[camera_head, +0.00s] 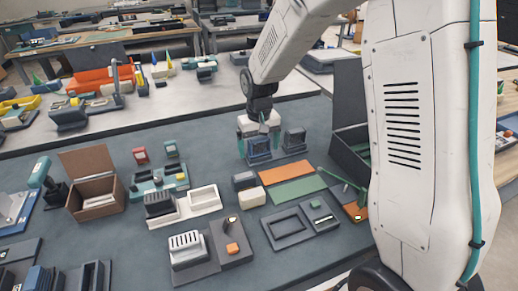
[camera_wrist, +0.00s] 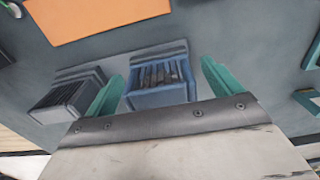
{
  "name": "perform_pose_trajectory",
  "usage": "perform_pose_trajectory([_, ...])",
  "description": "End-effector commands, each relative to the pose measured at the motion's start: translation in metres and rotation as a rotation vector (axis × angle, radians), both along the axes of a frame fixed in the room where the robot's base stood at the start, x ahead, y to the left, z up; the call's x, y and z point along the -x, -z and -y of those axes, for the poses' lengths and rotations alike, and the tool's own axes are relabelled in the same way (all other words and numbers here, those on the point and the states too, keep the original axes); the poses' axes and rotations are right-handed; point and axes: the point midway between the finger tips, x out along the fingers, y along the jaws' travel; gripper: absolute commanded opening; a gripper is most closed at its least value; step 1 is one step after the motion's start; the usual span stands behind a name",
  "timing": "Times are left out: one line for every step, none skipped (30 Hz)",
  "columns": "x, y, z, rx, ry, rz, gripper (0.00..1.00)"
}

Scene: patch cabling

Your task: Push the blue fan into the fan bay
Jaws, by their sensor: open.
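The blue fan (camera_wrist: 160,97) is a boxy blue unit with a dark slatted top. It sits at the end of a grey base (camera_wrist: 130,57), beside a dark grey unit of similar shape (camera_wrist: 68,97). My gripper (camera_wrist: 163,70) is open, with one green finger on each side of the blue fan; I cannot tell whether they touch it. In the head view, my gripper (camera_head: 258,140) is directly over the blue fan (camera_head: 259,153), and the dark unit (camera_head: 294,139) stands to its right. I cannot make out the fan bay's opening or how deep the fan sits.
An orange panel (camera_head: 288,177) and a green panel (camera_head: 294,191) lie in front on the dark table. A dark open box (camera_head: 350,149) stands to the right. Small dark and cream blocks (camera_head: 250,199) lie nearer.

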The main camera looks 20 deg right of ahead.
Motion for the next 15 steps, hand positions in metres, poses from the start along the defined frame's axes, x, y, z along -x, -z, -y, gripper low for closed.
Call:
perform_pose_trajectory([0.0002, 0.0021, 0.0000, 0.000, 0.000, -0.001, 0.91])
perform_pose_trajectory([0.0001, 0.0025, -0.0001, 0.000, 0.000, -0.001, 0.91])
perform_pose_trajectory([0.0000, 0.0026, -0.0001, 0.000, 0.000, 0.000, 0.91])
perform_pose_trajectory([0.0000, 0.0025, -0.0001, 0.000, 0.000, 0.000, 0.91])
perform_pose_trajectory([0.0001, 0.0024, -0.0001, 0.000, 0.000, 0.000, 0.91])
perform_pose_trajectory([0.0001, 0.0023, -0.0001, 0.000, 0.000, 0.000, 0.91])
perform_pose_trajectory([0.0001, 0.0023, -0.0001, 0.000, 0.000, 0.000, 0.91])
perform_pose_trajectory([0.0001, 0.0023, -0.0001, 0.000, 0.000, 0.000, 0.85])
perform_pose_trajectory([0.0001, 0.0022, -0.0001, 0.000, 0.000, 0.000, 0.74])
perform_pose_trajectory([0.0001, 0.0022, -0.0001, 0.000, 0.000, 0.000, 0.66])
perform_pose_trajectory([0.0001, 0.0022, -0.0001, 0.000, 0.000, 0.000, 0.58])
perform_pose_trajectory([0.0001, 0.0021, -0.0001, 0.000, 0.000, 0.000, 0.46])
perform_pose_trajectory([0.0001, 0.0021, -0.0001, 0.000, 0.000, 0.000, 0.41])
perform_pose_trajectory([0.0001, 0.0021, -0.0001, 0.000, 0.000, 0.000, 0.41])
perform_pose_trajectory([0.0000, 0.0020, -0.0001, 0.000, 0.000, 0.000, 0.41])
